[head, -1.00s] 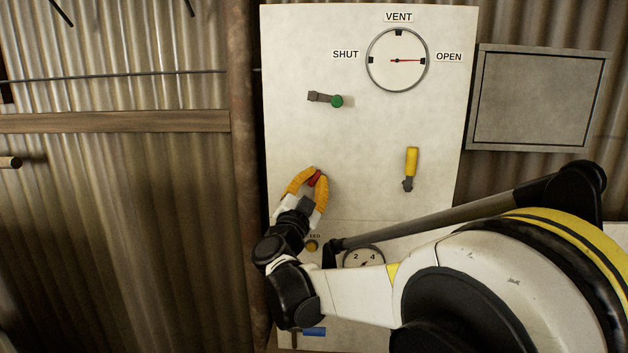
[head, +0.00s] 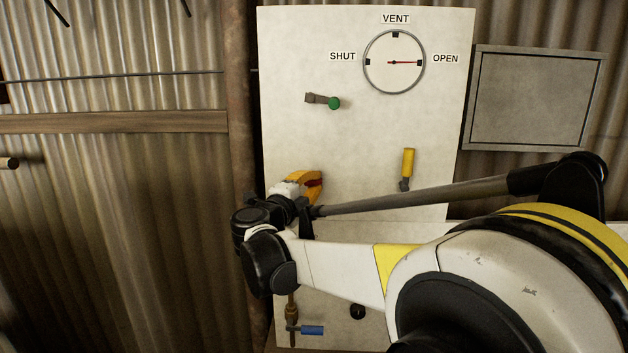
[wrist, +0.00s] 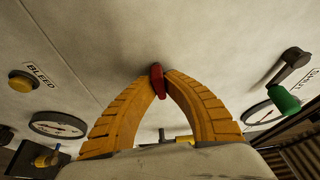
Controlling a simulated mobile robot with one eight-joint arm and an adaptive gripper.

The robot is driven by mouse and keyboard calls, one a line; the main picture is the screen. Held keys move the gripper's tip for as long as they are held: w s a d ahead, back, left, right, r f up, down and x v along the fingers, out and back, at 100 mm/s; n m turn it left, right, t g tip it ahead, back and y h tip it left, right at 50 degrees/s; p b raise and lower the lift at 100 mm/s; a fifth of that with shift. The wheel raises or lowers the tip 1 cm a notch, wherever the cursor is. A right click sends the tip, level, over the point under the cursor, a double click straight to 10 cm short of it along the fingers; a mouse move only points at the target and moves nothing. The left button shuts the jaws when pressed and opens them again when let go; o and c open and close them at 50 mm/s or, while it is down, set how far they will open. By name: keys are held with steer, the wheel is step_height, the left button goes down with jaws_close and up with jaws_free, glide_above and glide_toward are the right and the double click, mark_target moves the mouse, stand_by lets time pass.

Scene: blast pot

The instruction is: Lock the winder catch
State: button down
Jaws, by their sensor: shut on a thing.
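A small red lever (wrist: 157,80), which looks like the winder catch, stands out from the pale panel (head: 370,130). My gripper (head: 317,184) has its yellow fingers closed on the red lever, one fingertip on each side. In the head view the fingers hide most of the lever, so whether it is locked does not show. The crank with the green knob (head: 334,103) is on the panel above my gripper. It also shows at the right of the wrist view (wrist: 286,98).
A yellow-handled lever (head: 408,162) stands right of my gripper. The round vent dial (head: 394,62) is above, its red needle toward OPEN. A blue-handled valve (head: 311,330) is below. A yellow BLEED button (wrist: 22,81) and a gauge (wrist: 57,124) lie left in the wrist view.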

steer(key=shift+m, duration=0.6)
steer(key=c, duration=1.4)
jaws_free()
steer(key=shift+c, duration=0.2)
steer(key=v, duration=1.2)
steer(key=shift+r, duration=0.2)
steer(key=shift+w+a, duration=0.1)
